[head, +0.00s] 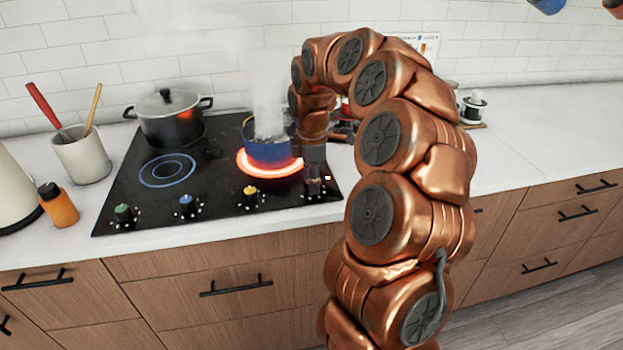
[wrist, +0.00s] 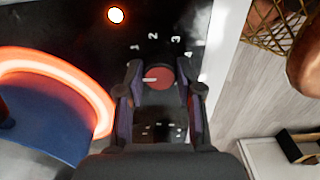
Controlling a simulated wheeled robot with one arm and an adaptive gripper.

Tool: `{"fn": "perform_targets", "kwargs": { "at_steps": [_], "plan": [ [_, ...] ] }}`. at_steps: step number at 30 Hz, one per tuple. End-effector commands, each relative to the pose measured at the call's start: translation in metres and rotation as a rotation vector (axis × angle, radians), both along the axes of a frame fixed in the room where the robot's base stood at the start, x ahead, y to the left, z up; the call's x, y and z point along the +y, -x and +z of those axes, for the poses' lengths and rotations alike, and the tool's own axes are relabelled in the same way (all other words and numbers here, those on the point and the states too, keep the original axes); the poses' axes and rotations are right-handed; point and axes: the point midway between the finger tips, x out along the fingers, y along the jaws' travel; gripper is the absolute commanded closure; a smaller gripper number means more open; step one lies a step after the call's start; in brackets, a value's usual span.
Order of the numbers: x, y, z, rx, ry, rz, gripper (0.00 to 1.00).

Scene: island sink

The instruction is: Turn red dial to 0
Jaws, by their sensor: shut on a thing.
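The red dial (wrist: 158,78) sits on the black cooktop (wrist: 60,22) in the wrist view, with white numbers 1 to 4 beyond it. Its pale pointer mark points to the left in that view. My gripper (wrist: 160,86) is around the dial, one finger on each side, shut on it. In the head view my gripper (head: 314,168) is over the front right corner of the cooktop, and the red dial cannot be made out there.
A blue pot (head: 262,152) steams on a glowing red burner (head: 243,165) close left of my gripper. A black lidded pot (head: 168,122) stands behind left. Green (head: 123,212), blue (head: 186,203) and yellow (head: 250,193) dials line the front edge. The right counter is mostly clear.

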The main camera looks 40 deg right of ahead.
Motion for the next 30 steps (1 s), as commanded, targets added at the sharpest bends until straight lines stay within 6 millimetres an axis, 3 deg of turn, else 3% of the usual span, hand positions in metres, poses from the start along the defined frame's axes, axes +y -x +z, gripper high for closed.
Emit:
{"fn": "perform_targets", "kwargs": {
  "at_steps": [10,11,18,30],
  "plan": [
    [0.0002,0.0000,0.0000,0.000,0.000,0.004,0.99],
    [0.0002,0.0000,0.0000,0.000,0.000,0.004,0.63],
    [0.0000,0.0001,0.0000,0.000,0.000,0.003,0.39],
    [0.0001,-0.0001,0.0055,0.000,0.001,0.003,0.39]
  ]
}}
